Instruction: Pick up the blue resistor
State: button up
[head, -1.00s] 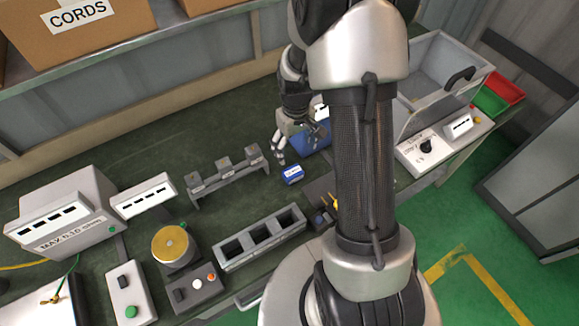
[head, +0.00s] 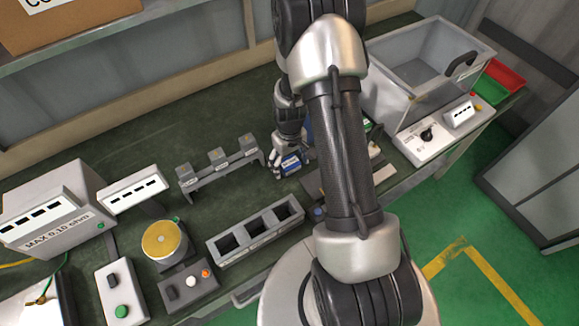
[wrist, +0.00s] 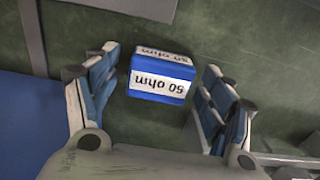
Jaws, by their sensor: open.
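The blue resistor (head: 291,162) is a small blue block with white labels, lying on the dark green bench top. In the wrist view the resistor (wrist: 160,76) reads "50 ohm" and sits between my two open fingers, with a visible gap on both sides. My gripper (head: 288,168) is down at the resistor in the head view; in the wrist view my gripper (wrist: 158,98) is open, its blue-padded fingers on the left and right of the block. I cannot tell whether the fingertips touch the bench.
A rack with several grey blocks (head: 217,166) stands left of my gripper. A grey three-slot holder (head: 256,231) lies in front. A gold-topped round device (head: 164,239) and button boxes are at the front left. A clear-walled bin (head: 418,72) stands at the right.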

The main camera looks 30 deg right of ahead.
jog(key=shift+f, duration=0.2)
jog(key=c, duration=1.2)
jog(key=shift+r, duration=0.1)
